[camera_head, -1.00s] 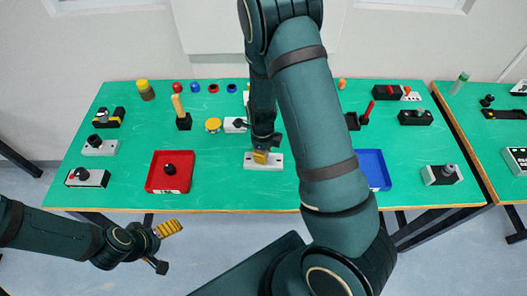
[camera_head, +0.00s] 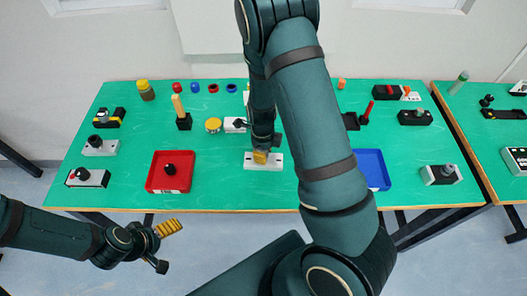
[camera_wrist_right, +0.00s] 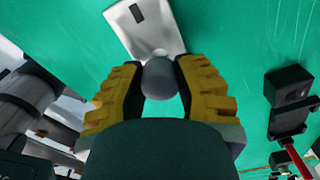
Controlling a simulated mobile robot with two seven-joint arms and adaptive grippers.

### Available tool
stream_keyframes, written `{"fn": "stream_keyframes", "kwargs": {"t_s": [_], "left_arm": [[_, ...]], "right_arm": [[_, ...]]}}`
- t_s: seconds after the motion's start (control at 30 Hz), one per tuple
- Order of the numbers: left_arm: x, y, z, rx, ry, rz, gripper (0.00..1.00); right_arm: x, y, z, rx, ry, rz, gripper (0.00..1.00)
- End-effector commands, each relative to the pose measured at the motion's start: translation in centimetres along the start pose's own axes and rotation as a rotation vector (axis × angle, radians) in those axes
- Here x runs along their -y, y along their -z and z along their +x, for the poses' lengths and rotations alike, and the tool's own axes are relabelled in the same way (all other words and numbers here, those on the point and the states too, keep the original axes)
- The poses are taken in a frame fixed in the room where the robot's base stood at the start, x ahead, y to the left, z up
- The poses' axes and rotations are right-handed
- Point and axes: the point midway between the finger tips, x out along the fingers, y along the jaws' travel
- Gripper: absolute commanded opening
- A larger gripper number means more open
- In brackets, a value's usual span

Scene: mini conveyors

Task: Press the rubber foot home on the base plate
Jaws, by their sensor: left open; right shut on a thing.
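The base plate (camera_head: 276,162) is a pale block lying near the front middle of the green table. In the right wrist view the plate (camera_wrist_right: 133,30) shows a dark rectangular slot and a small round mark. My right gripper (camera_head: 260,156) points down over the plate. In the wrist view its yellow ridged fingers (camera_wrist_right: 160,90) are shut on a grey rounded piece, seemingly the rubber foot (camera_wrist_right: 160,78). The foot overlaps the plate's near end; its underside is hidden, so contact is unclear. My left gripper (camera_head: 160,245) is open and empty, off the table's front edge.
A red tray (camera_head: 152,182) holding a black knobbed piece (camera_head: 170,169) lies left of the plate. A blue tray (camera_head: 379,180) lies to the right, partly behind my right arm. Several small fixtures and coloured parts stand along the back and sides. Green surface beside the plate is clear.

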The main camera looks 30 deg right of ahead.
Motion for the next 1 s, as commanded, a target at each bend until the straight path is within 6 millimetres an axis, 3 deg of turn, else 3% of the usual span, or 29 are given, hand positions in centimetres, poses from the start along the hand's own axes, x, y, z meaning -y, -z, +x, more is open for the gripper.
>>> {"fn": "stream_keyframes", "kwargs": {"t_s": [1.0], "left_arm": [[0.3, -0.1, 0.9, 0.0, 0.0, 0.0, 0.92]], "right_arm": [[0.0, -0.1, 1.5, 0.0, 0.0, 0.0, 0.06]]}}
